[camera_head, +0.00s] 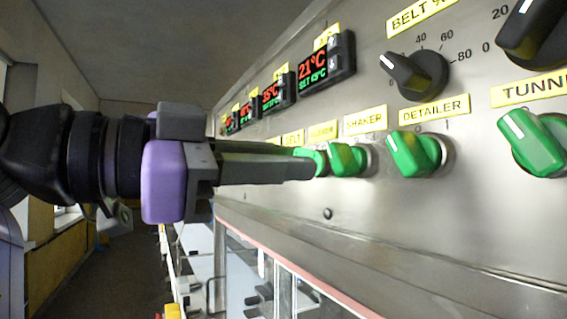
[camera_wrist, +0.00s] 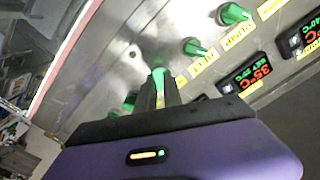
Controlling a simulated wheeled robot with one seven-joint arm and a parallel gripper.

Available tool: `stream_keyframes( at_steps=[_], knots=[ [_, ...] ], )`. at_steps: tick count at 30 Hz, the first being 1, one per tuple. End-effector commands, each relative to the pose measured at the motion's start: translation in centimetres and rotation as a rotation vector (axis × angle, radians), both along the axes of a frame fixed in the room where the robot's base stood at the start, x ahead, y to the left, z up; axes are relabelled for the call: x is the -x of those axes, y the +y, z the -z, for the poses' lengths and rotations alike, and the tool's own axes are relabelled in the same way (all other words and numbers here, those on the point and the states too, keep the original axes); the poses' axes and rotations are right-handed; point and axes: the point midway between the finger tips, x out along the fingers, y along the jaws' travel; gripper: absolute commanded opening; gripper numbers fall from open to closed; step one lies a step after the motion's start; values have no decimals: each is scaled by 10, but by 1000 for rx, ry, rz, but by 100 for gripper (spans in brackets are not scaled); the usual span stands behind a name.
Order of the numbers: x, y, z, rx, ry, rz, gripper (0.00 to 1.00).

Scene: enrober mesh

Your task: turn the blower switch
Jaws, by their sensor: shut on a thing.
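The steel panel holds a row of green rotary switches. The blower switch (camera_head: 318,157) appears to be the one at my fingertips, left of the shaker switch (camera_head: 345,158) in the head view; its small label is too blurred to read surely. In the wrist view the held green switch (camera_wrist: 158,76) shows between the fingertips. My gripper (camera_head: 308,167) comes in from the left with its fingers closed on that switch; they hide much of it. My gripper also shows in the wrist view (camera_wrist: 160,88). The switch's exact angle is hard to tell.
The detailer switch (camera_head: 415,153) and tunnel switch (camera_head: 535,142) stand farther right. A black belt dial (camera_head: 415,73) and red-and-green temperature displays (camera_head: 327,63) sit above the row. A ledge and glazed doors (camera_head: 285,285) lie below. Open room is at the left.

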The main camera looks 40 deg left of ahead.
Motion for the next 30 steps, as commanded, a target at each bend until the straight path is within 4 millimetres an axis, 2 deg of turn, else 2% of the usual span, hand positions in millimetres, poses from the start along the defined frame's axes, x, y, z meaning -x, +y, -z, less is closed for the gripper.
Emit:
stream_keyframes(
  at_steps=[5, 6, 9, 20, 23, 30],
  knots=[
    [-1, -1, -1, -2, -2, 1, 0],
    [-1, -1, -1, -2, -2, 1, 15],
    [-1, -1, -1, -2, -2, 1, 33],
    [2, 1, 0, 0, -2, 0, 33],
    [12, 6, 0, 0, -3, -2, 33],
    [48, 20, 1, -1, -3, -2, 33]
  ],
)
